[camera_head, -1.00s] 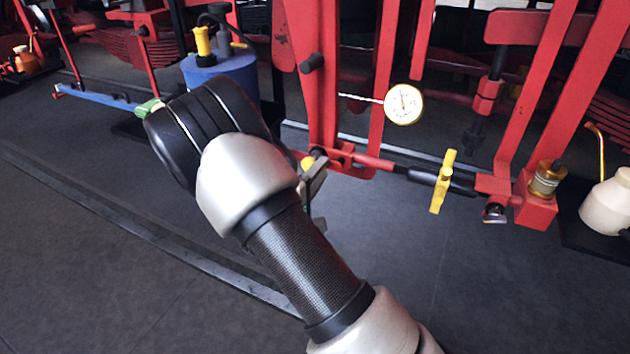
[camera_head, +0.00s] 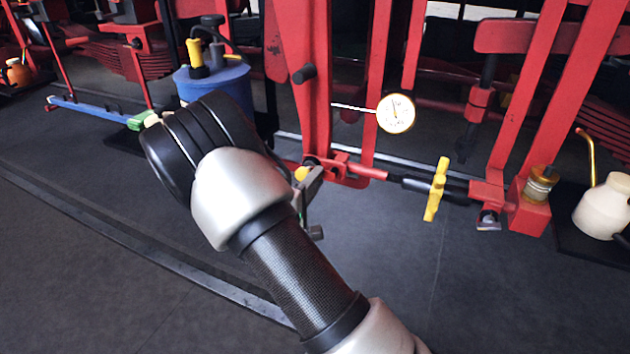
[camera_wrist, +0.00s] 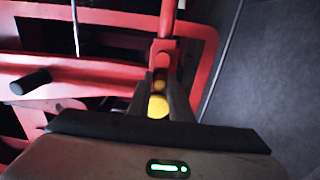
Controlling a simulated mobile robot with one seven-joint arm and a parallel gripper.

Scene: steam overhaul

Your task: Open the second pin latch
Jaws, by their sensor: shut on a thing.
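The pin latch shows as a yellow round knob (camera_wrist: 158,106) at a red clevis joint in the wrist view, with a smaller yellow spot (camera_wrist: 159,85) just beyond it. In the head view the yellow knob (camera_head: 301,174) shows beside the foot of a red upright. My gripper (camera_head: 311,186) is at this joint, partly hidden behind my own wrist. In the wrist view my gripper's two dark fingers (camera_wrist: 160,100) stand on either side of the knob, shut on it. Whether the pin is drawn out cannot be told.
A red rod with a black sleeve and yellow wing handle (camera_head: 437,189) runs right from the joint. A dial gauge (camera_head: 396,113) hangs above. A black peg (camera_head: 304,74) juts from the red upright. A blue drum (camera_head: 228,82) stands behind; a cream oil can (camera_head: 603,207) sits at right.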

